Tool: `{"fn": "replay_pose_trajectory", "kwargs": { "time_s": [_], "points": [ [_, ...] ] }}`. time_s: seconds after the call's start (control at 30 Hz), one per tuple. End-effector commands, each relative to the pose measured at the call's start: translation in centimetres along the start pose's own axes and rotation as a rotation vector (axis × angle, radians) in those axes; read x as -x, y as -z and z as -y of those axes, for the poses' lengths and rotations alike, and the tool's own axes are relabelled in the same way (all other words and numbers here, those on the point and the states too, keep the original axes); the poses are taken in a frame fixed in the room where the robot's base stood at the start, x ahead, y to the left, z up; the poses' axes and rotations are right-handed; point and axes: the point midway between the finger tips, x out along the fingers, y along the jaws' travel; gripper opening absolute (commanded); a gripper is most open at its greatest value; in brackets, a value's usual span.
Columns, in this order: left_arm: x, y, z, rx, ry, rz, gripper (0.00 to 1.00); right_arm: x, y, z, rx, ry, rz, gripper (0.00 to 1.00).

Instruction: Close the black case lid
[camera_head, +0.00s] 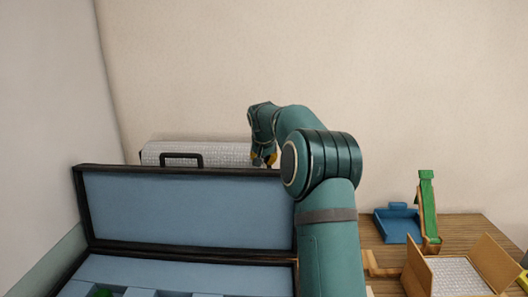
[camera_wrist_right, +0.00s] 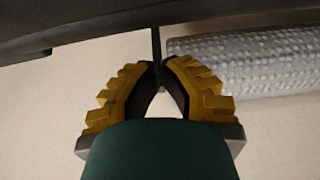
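The black case (camera_head: 84,238) stands open at the lower left in the head view. Its blue-lined lid (camera_head: 185,210) is upright, with a black handle (camera_head: 181,156) on its top edge. My right arm reaches across the lid's right end. My right gripper (camera_head: 264,159) is at the lid's top edge, right of the handle, fingers pointing down. In the right wrist view its yellow fingertips (camera_wrist_right: 158,68) are drawn together, with a thin dark strip between or beyond them. The dark case surface (camera_wrist_right: 90,22) lies just past the tips; contact is unclear. My left gripper is not in view.
A grey textured roll (camera_head: 215,152) lies behind the lid, and beside my right fingers in the wrist view (camera_wrist_right: 250,62). A wall is close behind.

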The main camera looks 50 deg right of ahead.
Motion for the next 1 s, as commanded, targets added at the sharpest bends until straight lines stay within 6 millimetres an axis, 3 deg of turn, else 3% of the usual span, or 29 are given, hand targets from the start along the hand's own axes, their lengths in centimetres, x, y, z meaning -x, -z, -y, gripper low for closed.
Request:
{"fn": "replay_pose_trajectory", "kwargs": {
  "time_s": [0.37, 1.0],
  "points": [
    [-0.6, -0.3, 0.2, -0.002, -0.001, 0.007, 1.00, 2.5, -2.9, 0.1, 0.001, 0.002, 0.000, 0.00],
    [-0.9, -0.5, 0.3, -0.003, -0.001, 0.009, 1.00, 2.8, -3.0, -0.3, 0.000, 0.001, -0.011, 0.00]
  ]
}}
